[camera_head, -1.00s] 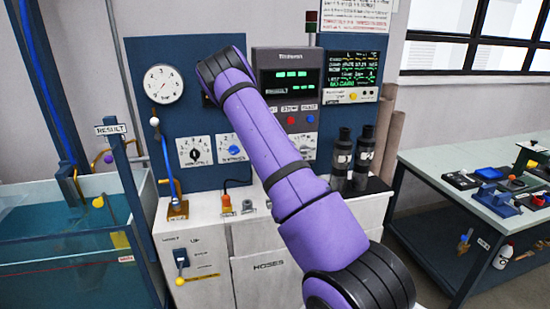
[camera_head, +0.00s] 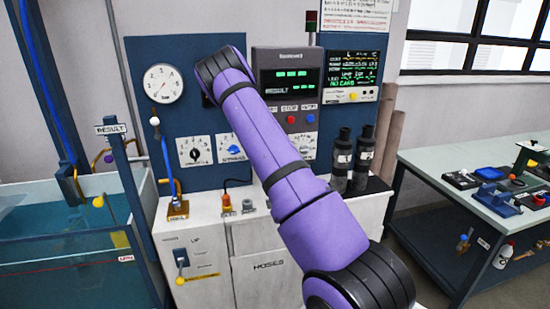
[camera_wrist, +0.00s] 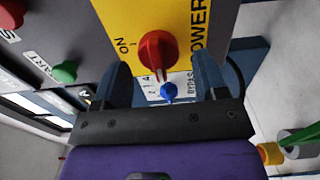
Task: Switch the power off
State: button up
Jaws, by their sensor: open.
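The red power knob (camera_wrist: 157,50) sits on a yellow plate (camera_wrist: 125,15) marked "POWER", with "ON" printed on the left, in the wrist view. The knob's narrow grip part extends toward the bottom of the picture; its exact setting is hard to read. My gripper (camera_wrist: 160,65) is open, with one dark finger on each side of the knob and gaps between. Whether the tips reach around the knob in depth is unclear. In the head view the power knob and my gripper are hidden behind my purple arm.
A green button (camera_wrist: 65,71) lies left of the yellow plate in the wrist view. A small blue knob (camera_wrist: 168,91) shows beyond, between the fingers. In the head view, dark cylinders (camera_head: 341,160) stand right of my arm, and a water tank (camera_head: 60,250) is left.

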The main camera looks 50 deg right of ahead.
jog(key=v, duration=1)
jog(key=shift+a, duration=0.15)
jog(key=a+r+m+g+y, duration=0.5)
jog(key=a+r+m, duration=0.5)
jog(key=a+r, duration=0.7)
jog(key=s+a+r+g+y, duration=0.1)
jog(key=s+a+r, duration=0.2)
jog(key=s+a, duration=0.2)
jog(key=s+a+r+m+g+y, duration=0.1)
jog(key=s+a+r, duration=0.3)
jog(key=s, duration=0.7)
jog(key=s+a+r+g+y, duration=0.2)
jog(key=s+a+r+g, duration=0.1)
jog(key=s+a, duration=0.5)
jog(key=shift+s+r+m, duration=0.4)
jog(key=shift+s+r, duration=0.1)
jog(key=shift+r, duration=0.05)
